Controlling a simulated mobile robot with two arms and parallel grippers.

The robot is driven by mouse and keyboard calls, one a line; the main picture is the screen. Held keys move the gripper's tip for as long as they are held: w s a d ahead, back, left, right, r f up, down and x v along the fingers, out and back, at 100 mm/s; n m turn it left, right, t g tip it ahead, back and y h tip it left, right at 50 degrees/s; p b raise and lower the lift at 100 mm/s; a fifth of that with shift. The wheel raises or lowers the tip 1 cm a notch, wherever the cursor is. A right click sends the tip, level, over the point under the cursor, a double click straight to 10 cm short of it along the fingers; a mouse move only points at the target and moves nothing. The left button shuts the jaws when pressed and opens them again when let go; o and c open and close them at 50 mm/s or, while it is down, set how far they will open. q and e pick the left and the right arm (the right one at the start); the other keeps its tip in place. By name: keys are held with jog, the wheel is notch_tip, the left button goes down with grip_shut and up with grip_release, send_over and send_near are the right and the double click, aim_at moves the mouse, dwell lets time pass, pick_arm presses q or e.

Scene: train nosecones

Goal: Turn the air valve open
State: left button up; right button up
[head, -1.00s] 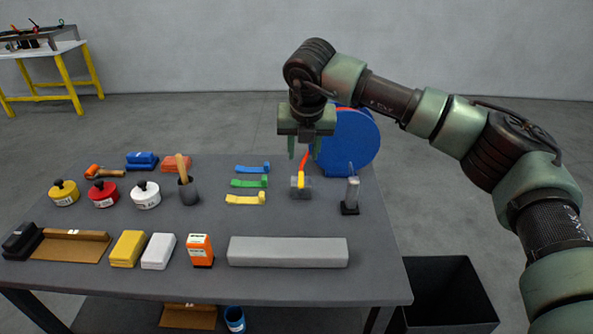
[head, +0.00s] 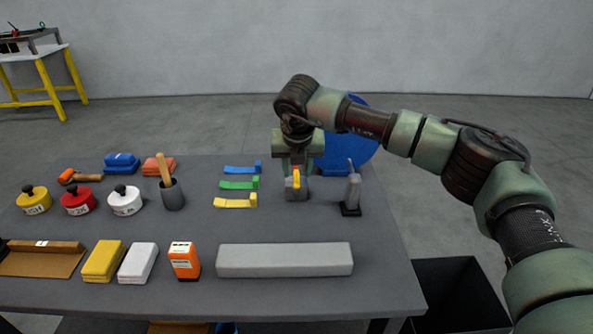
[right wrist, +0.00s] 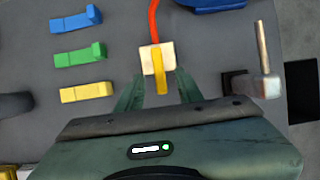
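The air valve (head: 297,194) is a small pale grey block with a yellow lever on the table, right of the coloured strips. In the right wrist view the valve block (right wrist: 148,60) has a red hose (right wrist: 153,20) running from its far side, and the yellow lever (right wrist: 160,78) points towards my gripper. My right gripper (head: 297,168) is open, pointing down close at the valve. In the right wrist view its fingers (right wrist: 160,84) stand apart on either side of the lever's near end; I see no contact. My left gripper is not in view.
A grey stand with an upright rod (head: 353,190) is close right of the valve. A blue reel (head: 350,148) stands behind. Blue, green and yellow strips (head: 238,184) lie to the left. A long grey bar (head: 285,260) lies in front, with clear table between.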

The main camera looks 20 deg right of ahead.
jog(key=shift+x, duration=1.15)
grip_shut()
